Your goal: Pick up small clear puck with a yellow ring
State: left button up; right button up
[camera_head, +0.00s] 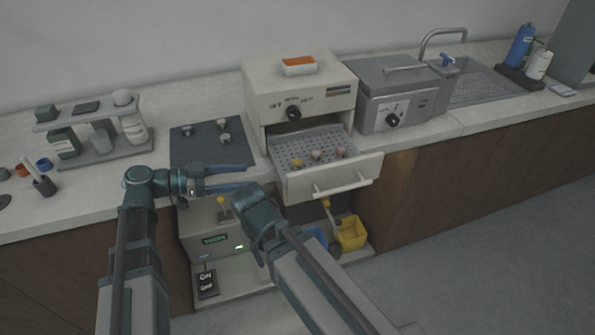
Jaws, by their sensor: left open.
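A small puck with a yellowish ring (297,164) sits on the perforated tray of the pulled-out drawer (333,182), at the left of two pinkish pucks (316,156). Whether it is clear is too small to tell. My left gripper (238,178) is open and empty, its fingers pointing right toward the drawer. It is over the front edge of the counter, left of the puck and apart from it. My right gripper (258,212) is in front of the lower shelf, below and left of the drawer. Its fingertips do not show clearly.
A dark mat (180,152) with several small pucks lies behind my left gripper. The oven-like box (297,85) stands above the drawer, a grey bath (400,95) to its right. A yellow bin (352,233) and a grey device (205,238) are below. A bottle rack (110,150) stands left.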

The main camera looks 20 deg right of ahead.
pick_arm(q)
jog(key=r, duration=0.1)
jog(key=b, duration=0.1)
send_near(292, 165)
jog(key=r+x, duration=0.1)
jog(key=x, duration=0.2)
jog(key=shift+s+d+f+m+h, duration=0.3)
jog(key=shift+d+f+m, duration=0.1)
jog(key=shift+f, duration=0.3)
jog(key=d, duration=0.3)
jog(key=w+d+b, duration=0.1)
jog(key=d, duration=0.1)
jog(key=shift+d+f, duration=0.1)
jog(key=shift+f, duration=0.25)
jog(key=shift+s, duration=0.1)
grip_shut()
